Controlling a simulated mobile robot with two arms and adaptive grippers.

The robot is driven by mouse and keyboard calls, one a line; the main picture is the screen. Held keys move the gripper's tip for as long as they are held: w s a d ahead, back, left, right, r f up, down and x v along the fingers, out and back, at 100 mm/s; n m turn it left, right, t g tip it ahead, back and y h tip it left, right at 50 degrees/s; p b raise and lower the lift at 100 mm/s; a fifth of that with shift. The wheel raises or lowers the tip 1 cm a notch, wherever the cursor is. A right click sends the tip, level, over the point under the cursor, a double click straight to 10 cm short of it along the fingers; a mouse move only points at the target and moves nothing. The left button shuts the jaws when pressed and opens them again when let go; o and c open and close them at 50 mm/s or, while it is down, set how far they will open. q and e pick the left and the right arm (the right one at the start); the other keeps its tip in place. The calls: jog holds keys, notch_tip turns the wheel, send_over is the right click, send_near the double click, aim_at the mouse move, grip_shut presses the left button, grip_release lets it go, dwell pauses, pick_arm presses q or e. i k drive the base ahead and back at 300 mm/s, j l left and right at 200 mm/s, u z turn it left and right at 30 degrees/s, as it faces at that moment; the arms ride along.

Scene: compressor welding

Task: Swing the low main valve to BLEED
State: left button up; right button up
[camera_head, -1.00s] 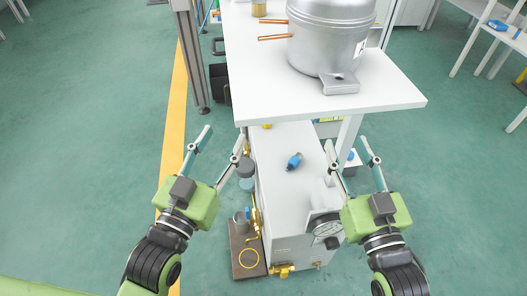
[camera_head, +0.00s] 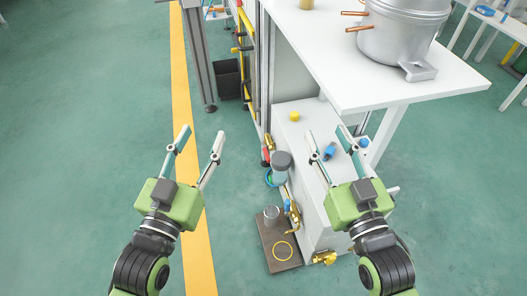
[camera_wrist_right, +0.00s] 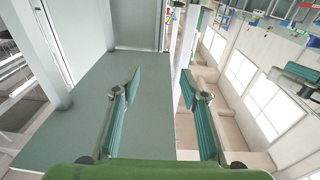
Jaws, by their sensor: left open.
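The white unit (camera_head: 312,180) stands low on the floor, in front of me and right of centre. Brass valve fittings run along its left side: one at the lower front corner (camera_head: 324,257), one midway (camera_head: 293,213) and one further back (camera_head: 269,142). I cannot tell which is the low main valve, and no BLEED marking is readable. My left gripper (camera_head: 201,136) is open and empty, left of the unit and apart from it. My right gripper (camera_head: 328,133) is open above the unit, hiding part of it; its open fingers also show in the right wrist view (camera_wrist_right: 160,78).
A blue part (camera_head: 330,152) and a yellow cap (camera_head: 294,117) are on the unit's top. A brown plate (camera_head: 281,254) with a ring lies beside it.

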aim_at(268, 157)
jog(key=i+j+u, duration=0.1)
jog(key=j, duration=0.3)
jog(key=i+j+u, duration=0.15)
jog(key=j, duration=0.25)
jog(key=i+j+u, duration=0.1)
jog(key=j, duration=0.3)
jog(key=i, duration=0.1)
